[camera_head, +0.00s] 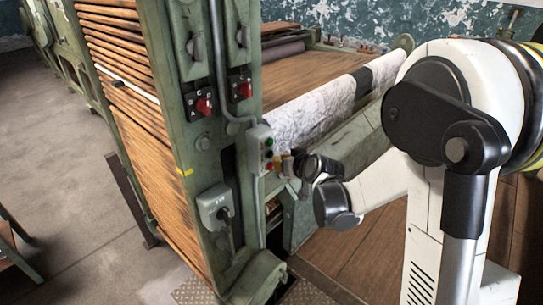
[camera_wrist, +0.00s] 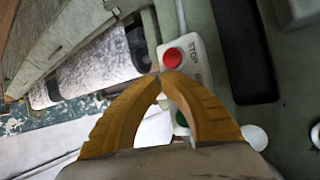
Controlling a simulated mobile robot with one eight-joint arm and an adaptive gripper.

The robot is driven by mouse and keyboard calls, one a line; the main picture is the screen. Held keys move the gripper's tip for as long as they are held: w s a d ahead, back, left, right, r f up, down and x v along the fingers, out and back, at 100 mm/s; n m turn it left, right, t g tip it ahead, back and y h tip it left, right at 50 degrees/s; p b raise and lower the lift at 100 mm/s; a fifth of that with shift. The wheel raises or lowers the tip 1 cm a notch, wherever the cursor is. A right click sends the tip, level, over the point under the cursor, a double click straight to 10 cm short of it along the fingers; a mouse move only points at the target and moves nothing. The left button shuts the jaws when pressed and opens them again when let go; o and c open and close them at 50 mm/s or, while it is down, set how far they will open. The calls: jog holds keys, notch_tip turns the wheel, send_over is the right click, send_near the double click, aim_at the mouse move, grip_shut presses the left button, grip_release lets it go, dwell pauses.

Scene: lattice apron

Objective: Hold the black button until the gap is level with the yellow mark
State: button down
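The button box (camera_head: 258,148) is a pale box on the green machine post, with green, dark and red buttons in a column. In the wrist view its red STOP button (camera_wrist: 173,57) shows beyond my fingertips, and the green button (camera_wrist: 181,120) shows between my fingers. The black button is hidden there behind the fingers. My gripper (camera_wrist: 160,77) has yellow fingers with tips together, in front of the box; I cannot tell whether they touch a button. A pale gap (camera_head: 128,82) crosses the wooden slats, well above the yellow mark (camera_head: 185,172) on the frame edge.
Two red switches (camera_head: 203,105) sit higher on the post, and a grey box (camera_head: 214,205) with a cable is below. A white fleece sheet (camera_head: 315,110) lies behind my gripper. Bare concrete floor (camera_head: 80,200) is at left.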

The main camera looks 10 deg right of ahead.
jog(key=shift+w+a, duration=0.25)
jog(key=shift+w, duration=0.05)
jog(key=shift+w+a, duration=0.3)
jog(key=shift+w, duration=0.15)
dwell(0.8)
jog(key=shift+s+d, duration=0.1)
dwell(0.6)
jog(key=shift+s+d, duration=0.45)
jog(key=shift+s, duration=0.25)
jog(key=s+d, duration=0.1)
jog(key=s, duration=0.1)
jog(key=s+d+b, duration=0.1)
jog(key=s+d, duration=0.1)
dwell(0.3)
dwell(1.4)
